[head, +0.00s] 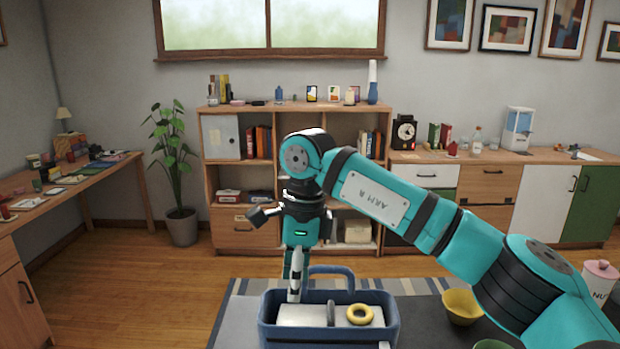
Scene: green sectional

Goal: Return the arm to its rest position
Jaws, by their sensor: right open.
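My right arm comes in from the right, bends at a raised elbow and hangs down over a blue caddy (267,330). My right gripper (294,266) points downward at the left part of the caddy. It is open. A pale upright thing shows just under it and overlaps its fingers, so I cannot tell whether they touch. Inside the caddy are a yellow ring (360,314) and a thin grey disc (331,313) standing on edge. My left gripper is not in view.
A yellow bowl (462,307) stands right of the caddy, with a green bowl (493,344) partly cut off below. A pink-lidded canister (599,277) is at the far right. A shelf (212,180) stands behind, a desk (90,182) at left. Open floor lies to the left.

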